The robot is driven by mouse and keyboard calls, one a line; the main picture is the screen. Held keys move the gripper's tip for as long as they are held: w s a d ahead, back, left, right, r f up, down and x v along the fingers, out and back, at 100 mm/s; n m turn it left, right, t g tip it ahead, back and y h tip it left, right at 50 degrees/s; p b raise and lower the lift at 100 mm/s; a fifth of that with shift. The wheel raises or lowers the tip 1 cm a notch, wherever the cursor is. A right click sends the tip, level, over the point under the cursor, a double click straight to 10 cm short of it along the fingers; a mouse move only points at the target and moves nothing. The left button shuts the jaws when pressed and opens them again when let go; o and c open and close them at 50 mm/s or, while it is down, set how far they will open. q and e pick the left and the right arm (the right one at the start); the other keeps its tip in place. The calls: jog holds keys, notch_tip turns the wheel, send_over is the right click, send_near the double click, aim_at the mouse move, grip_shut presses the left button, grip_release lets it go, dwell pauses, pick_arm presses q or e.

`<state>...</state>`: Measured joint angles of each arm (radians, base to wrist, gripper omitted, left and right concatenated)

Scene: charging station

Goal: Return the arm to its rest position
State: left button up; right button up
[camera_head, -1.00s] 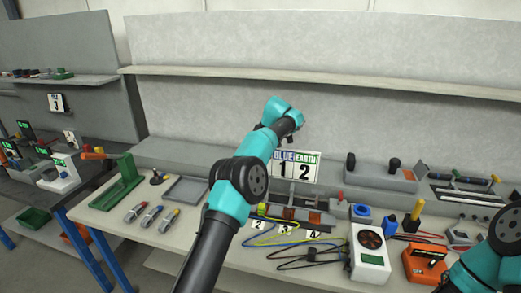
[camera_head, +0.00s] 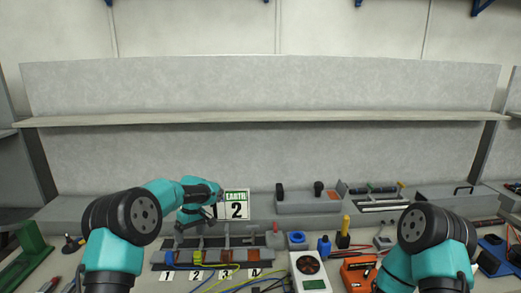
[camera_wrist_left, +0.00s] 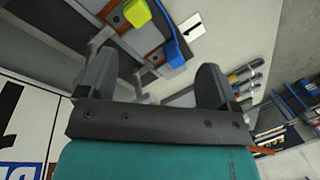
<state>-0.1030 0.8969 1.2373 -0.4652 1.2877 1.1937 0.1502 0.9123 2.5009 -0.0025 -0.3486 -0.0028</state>
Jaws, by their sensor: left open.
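My left arm comes in from the left in the head view and bends over the work table. The blue connector (camera_wrist_left: 171,42) and yellow connector (camera_wrist_left: 137,12) on the block lie beyond the fingers. My right arm shows at the lower right in the head view, but its gripper is out of frame.
A number card (camera_head: 235,205) stands behind the block, close to my left wrist. A white meter (camera_head: 311,270), an orange box (camera_head: 359,271) and a green stand (camera_head: 27,250) crowd the table. A long shelf (camera_head: 260,118) runs along the back wall.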

pick_arm(q)
jog(key=s+f+m, duration=0.1)
jog(key=s+f, duration=0.1)
jog(key=s, duration=0.2)
jog(key=s+d+f+m+g+h, duration=0.1)
jog(key=s+m, duration=0.1)
jog(key=s, duration=0.2)
jog(key=s+f+m+h, duration=0.1)
jog(key=s+f, duration=0.1)
jog(key=s, duration=0.2)
jog(key=shift+s+d+f+m+g, duration=0.2)
jog(key=shift+d+f+m+g, duration=0.1)
jog(key=shift+d+f, duration=0.05)
jog(key=s+d+f+m+g+h, duration=0.1)
jog(key=s+f+m, duration=0.1)
jog(key=s, duration=0.9)
jog(key=s+d+f+m+h, duration=0.1)
jog(key=s+f+m+h, duration=0.15)
jog(key=s, duration=0.75)
jog(key=s+f+t, duration=0.2)
jog(key=f, duration=0.6)
jog(key=s+f+n+t, duration=0.1)
jog(key=s+f+t, duration=0.1)
jog(key=f, duration=0.6)
jog(key=shift+s+t, duration=0.25)
jog(key=shift+t, duration=0.45)
